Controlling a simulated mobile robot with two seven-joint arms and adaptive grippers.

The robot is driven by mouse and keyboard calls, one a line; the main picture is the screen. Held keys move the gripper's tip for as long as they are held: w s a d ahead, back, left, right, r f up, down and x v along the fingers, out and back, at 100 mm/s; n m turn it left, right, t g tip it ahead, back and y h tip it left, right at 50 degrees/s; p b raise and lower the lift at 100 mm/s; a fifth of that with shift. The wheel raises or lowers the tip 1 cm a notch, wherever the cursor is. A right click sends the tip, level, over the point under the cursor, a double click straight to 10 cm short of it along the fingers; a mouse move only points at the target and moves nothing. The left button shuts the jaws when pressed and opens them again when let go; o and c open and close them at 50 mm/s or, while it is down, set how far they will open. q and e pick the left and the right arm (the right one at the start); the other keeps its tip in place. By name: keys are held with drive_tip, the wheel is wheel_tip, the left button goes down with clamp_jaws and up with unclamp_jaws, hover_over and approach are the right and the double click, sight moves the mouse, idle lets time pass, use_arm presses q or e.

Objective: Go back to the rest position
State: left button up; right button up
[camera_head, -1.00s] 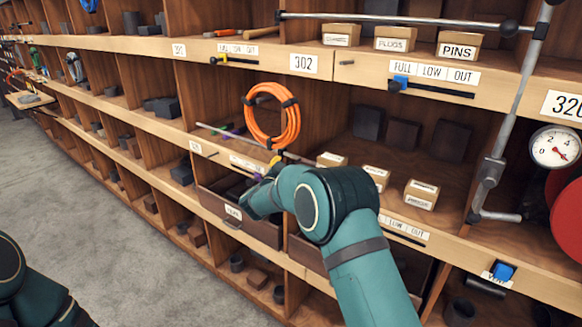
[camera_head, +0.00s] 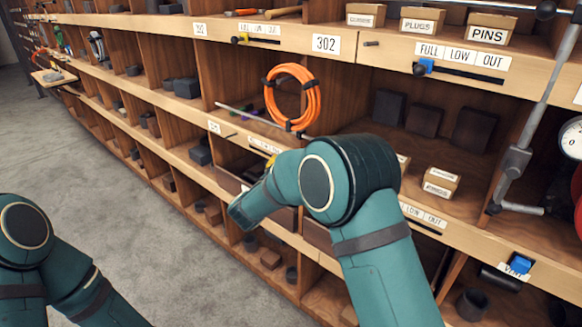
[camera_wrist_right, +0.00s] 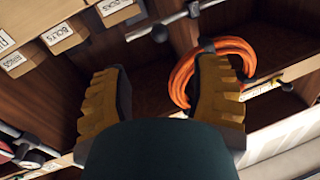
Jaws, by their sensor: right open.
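My right arm (camera_head: 345,180) reaches toward the shelf in the head view, below and in front of the orange cable coil (camera_head: 316,108). Its gripper is mostly hidden there behind the wrist. In the right wrist view, the two ribbed yellow fingers of my right gripper (camera_wrist_right: 163,75) stand wide apart with nothing held between them. The orange coil (camera_wrist_right: 180,78) shows beyond the right-hand finger, partly covered by it; I cannot tell whether they touch. My left arm (camera_head: 45,260) shows at the lower left of the head view, its gripper out of frame.
A wooden shelf rack fills the right side, with small labelled boxes (camera_head: 440,180) on a board near my right arm. A grey metal pipe (camera_head: 530,130) with a lever stands at the right, beside a gauge (camera_head: 572,138). Grey floor (camera_head: 90,160) is clear at the left.

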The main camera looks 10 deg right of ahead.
drive_tip(key=s+f+n+g+y, duration=0.1)
drive_tip(key=s+f+n+y, duration=0.3)
drive_tip(key=f, duration=0.6)
drive_tip(key=s+f+n+g+y, duration=0.2)
drive_tip(key=s+f+y, duration=0.25)
drive_tip(key=f, duration=0.65)
drive_tip(key=s+a+f+n+g+y, duration=0.1)
drive_tip(key=s+a+f+g+y, duration=0.1)
drive_tip(key=s, duration=1.1)
drive_tip(key=s+a+f+n+g+y, duration=0.1)
drive_tip(key=s+f+g+y, duration=0.4)
drive_tip(key=s, duration=0.8)
wheel_tip(320, 180, down, 3)
drive_tip(key=shift+s+a+f+n+g, duration=0.25)
drive_tip(key=shift+a+g, duration=0.35)
drive_tip(key=shift+g, duration=0.3)
drive_tip(key=shift+w+r, duration=0.1)
drive_tip(key=shift+c, duration=1.3)
